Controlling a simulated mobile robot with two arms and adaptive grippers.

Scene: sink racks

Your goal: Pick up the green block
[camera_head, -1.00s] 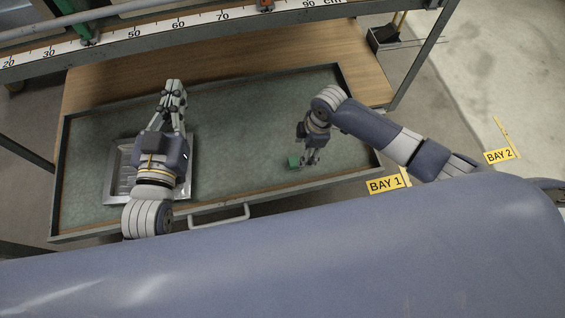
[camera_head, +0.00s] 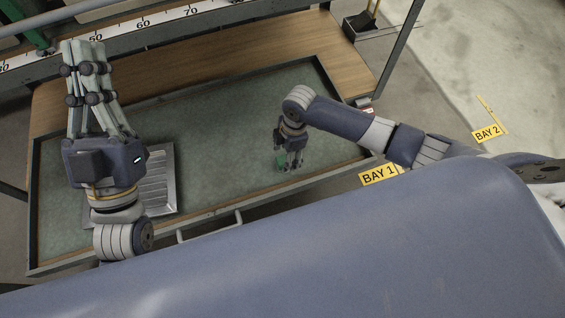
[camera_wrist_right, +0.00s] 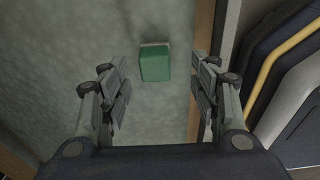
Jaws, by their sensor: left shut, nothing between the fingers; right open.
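The green block (camera_head: 280,161) sits on the green-grey tray surface near its front right. In the right wrist view the green block (camera_wrist_right: 155,65) stands ahead of the fingertips, between their lines and apart from both. My right gripper (camera_head: 291,167) points down over the block, which it partly hides in the head view. In the right wrist view my right gripper (camera_wrist_right: 160,72) is open and empty. My left gripper (camera_head: 83,46) is raised at the left, far from the block, with its fingers together and empty.
The tray (camera_head: 190,110) has a raised dark rim and a front handle (camera_head: 210,226). A metal sink rack (camera_head: 158,185) lies at the left, partly behind my left arm. The middle of the tray is clear. A ruler rail (camera_head: 150,22) runs along the back.

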